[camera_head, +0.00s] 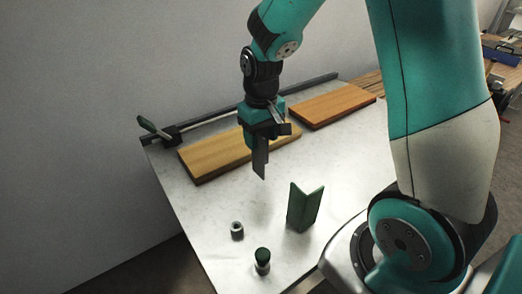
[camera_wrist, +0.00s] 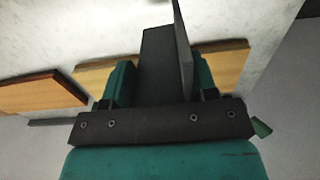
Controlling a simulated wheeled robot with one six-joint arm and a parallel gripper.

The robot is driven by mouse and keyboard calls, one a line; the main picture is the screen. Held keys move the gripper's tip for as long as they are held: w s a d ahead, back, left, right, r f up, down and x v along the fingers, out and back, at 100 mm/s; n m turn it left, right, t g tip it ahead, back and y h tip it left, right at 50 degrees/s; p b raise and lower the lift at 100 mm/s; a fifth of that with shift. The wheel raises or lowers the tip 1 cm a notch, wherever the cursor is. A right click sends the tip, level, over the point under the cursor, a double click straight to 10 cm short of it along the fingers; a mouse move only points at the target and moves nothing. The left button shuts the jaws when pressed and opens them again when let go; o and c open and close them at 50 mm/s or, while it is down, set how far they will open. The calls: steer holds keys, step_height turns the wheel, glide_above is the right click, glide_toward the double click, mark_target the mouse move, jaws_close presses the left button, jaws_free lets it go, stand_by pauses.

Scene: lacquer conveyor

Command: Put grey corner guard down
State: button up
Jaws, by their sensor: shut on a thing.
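The grey corner guard (camera_head: 260,162) is an L-shaped dark grey piece held upright in my gripper (camera_head: 268,133). It hangs above the white table, in front of the lighter wooden board. In the wrist view the grey corner guard (camera_wrist: 160,65) rises between the two teal fingers of my gripper (camera_wrist: 160,85), which are shut on it. Its lower end appears apart from the tabletop, though the exact gap is hard to judge.
A green corner guard (camera_head: 304,207) stands upright near the table's front. A small grey cylinder (camera_head: 237,231) and a green-topped one (camera_head: 262,262) stand nearby. Two wooden boards (camera_head: 215,153) (camera_head: 332,104) lie along the back rail. A green-handled clamp (camera_head: 160,130) sits at the left corner.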

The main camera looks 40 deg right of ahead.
steer(key=shift+f, duration=2.3)
steer(key=shift+f, duration=0.15)
steer(key=o, duration=0.9)
step_height(320, 180, up, 12)
steer(key=s+a+r+n+y, duration=0.1)
steer(key=s+a+r+n, duration=0.1)
steer(key=s+a, duration=0.3)
steer(key=s+a+r+n+y, duration=0.1)
steer(key=s+a+n, duration=0.1)
steer(key=s+a, duration=0.4)
steer(key=s+a+r+n+y, duration=0.2)
steer(key=s+a, duration=0.3)
steer(key=s, duration=0.3)
steer(key=shift+a+r+n, duration=0.15)
steer(key=shift+r+n, duration=0.2)
steer(key=shift+n, duration=0.25)
